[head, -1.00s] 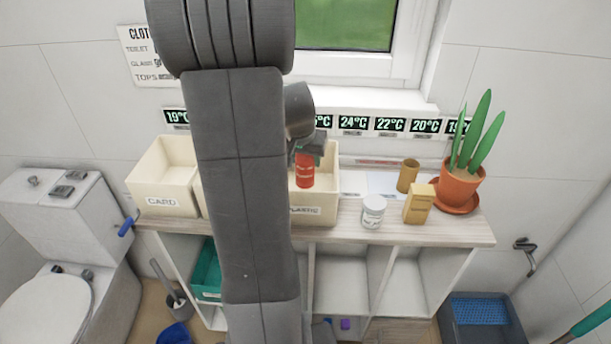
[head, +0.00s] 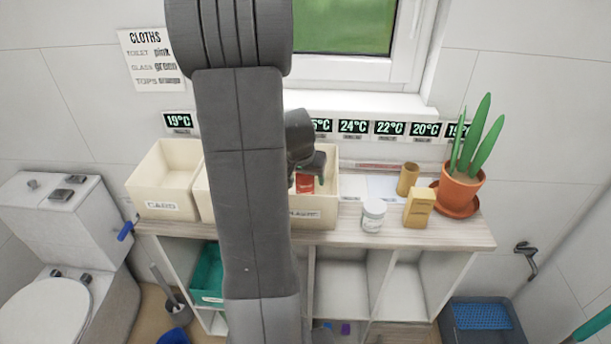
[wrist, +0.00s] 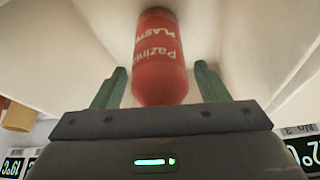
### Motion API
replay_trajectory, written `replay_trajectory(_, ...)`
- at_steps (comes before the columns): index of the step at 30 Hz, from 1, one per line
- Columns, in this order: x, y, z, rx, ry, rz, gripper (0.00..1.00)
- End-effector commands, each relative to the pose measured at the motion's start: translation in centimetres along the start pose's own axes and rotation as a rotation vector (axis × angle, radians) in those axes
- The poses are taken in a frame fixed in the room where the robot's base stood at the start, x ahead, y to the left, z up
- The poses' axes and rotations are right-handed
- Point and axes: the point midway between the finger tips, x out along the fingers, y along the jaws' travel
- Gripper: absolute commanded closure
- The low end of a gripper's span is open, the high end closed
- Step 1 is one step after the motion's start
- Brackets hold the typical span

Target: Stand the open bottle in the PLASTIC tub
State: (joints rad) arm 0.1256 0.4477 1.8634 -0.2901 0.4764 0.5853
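A red bottle (head: 305,184) is inside the cream PLASTIC tub (head: 318,213), low behind its front wall. In the wrist view the red bottle (wrist: 160,60) has white lettering that starts "PLAST", and the tub's pale walls surround it. My gripper (head: 307,172) is over the tub, reaching down at the bottle. In the wrist view my gripper's green fingers (wrist: 158,85) stand on either side of the bottle, with a narrow gap at each side. The bottle's foot is hidden in the head view, and I cannot tell whether its mouth is open.
The CARD tub (head: 160,207) stands to the left; my arm hides part of another tub between. Right of the PLASTIC tub are a white jar (head: 373,216), a yellow carton (head: 419,207), a brown cylinder (head: 407,178) and a potted plant (head: 461,188).

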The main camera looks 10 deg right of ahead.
Motion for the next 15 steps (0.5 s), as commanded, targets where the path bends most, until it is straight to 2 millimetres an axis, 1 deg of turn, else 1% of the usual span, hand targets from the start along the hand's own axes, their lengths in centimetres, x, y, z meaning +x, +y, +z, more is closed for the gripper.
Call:
replay_trajectory(6, -0.1, 0.0, 0.0, 0.000, 0.000, 0.000, 0.32)
replay_trajectory(10, -0.6, 0.0, -0.2, 0.000, 0.001, 0.000, 0.32)
replay_trajectory(14, -2.3, -0.1, -0.2, 0.001, 0.004, -0.001, 0.32)
replay_trajectory(15, -3.0, -0.1, -0.2, 0.001, 0.006, -0.003, 0.32)
